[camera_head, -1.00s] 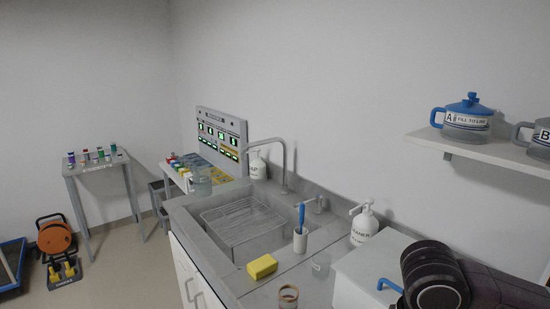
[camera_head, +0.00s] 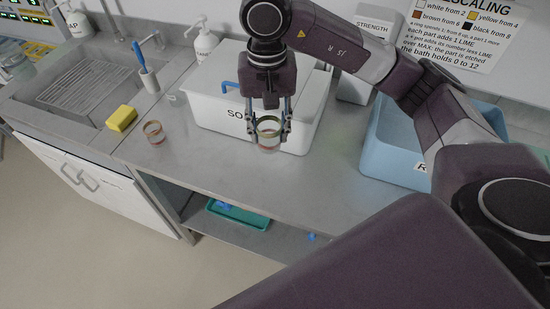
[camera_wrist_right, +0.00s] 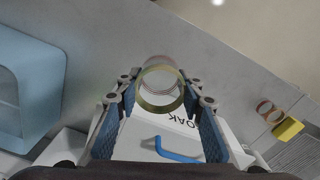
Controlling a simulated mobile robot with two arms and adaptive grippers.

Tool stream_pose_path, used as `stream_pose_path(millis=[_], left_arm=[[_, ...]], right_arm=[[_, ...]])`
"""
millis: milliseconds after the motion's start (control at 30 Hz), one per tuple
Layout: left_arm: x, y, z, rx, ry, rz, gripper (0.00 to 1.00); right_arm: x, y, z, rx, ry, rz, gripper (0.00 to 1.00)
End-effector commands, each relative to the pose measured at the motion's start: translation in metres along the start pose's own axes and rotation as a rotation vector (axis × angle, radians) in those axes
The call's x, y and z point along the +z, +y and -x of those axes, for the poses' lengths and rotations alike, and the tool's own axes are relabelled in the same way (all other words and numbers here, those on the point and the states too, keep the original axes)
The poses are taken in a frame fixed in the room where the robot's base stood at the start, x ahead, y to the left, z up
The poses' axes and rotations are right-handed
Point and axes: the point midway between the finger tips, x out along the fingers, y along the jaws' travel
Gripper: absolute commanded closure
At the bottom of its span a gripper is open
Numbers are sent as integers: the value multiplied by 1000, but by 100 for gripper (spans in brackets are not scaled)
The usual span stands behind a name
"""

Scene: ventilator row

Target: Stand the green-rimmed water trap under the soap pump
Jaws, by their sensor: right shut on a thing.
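The green-rimmed water trap (camera_head: 268,143) is a clear cup with an olive-green rim and a reddish band lower down. My right gripper (camera_head: 268,128) is shut on it near the rim and holds it upright, in front of the white SOAK box. In the right wrist view the trap's green rim (camera_wrist_right: 160,108) sits between the two fingers. My left gripper is not in view.
Another trap with an orange-brown rim (camera_head: 154,133) stands on the counter beside a yellow sponge (camera_head: 121,118). A second white pump (camera_head: 206,45), a brush cup (camera_head: 149,80) and the sink (camera_head: 60,125) lie left. The SOAK box (camera_head: 215,98) and a blue bin (camera_head: 385,155) stand right.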

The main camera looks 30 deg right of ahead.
Motion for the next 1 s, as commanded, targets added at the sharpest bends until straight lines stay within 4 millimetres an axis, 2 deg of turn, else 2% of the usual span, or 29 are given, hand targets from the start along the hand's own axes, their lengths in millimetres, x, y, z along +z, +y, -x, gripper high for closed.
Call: stream_pose_path(millis=[167, 400, 500, 733, 900, 1000], left_arm=[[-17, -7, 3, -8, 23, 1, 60], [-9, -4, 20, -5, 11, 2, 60], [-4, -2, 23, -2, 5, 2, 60], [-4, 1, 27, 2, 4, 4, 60], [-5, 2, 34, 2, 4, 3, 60], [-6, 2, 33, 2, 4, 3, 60]], right_arm=[[2, 1, -36, 2, -7, 1, 83], [2, 1, -90, 3, -5, 0, 83], [1, 0, -104, 1, -2, 0, 83], [1, 1, -120, 2, -2, 1, 83], [1, 0, -144, 1, -3, 2, 83], [0, 0, -149, 0, 1, 2, 83]])
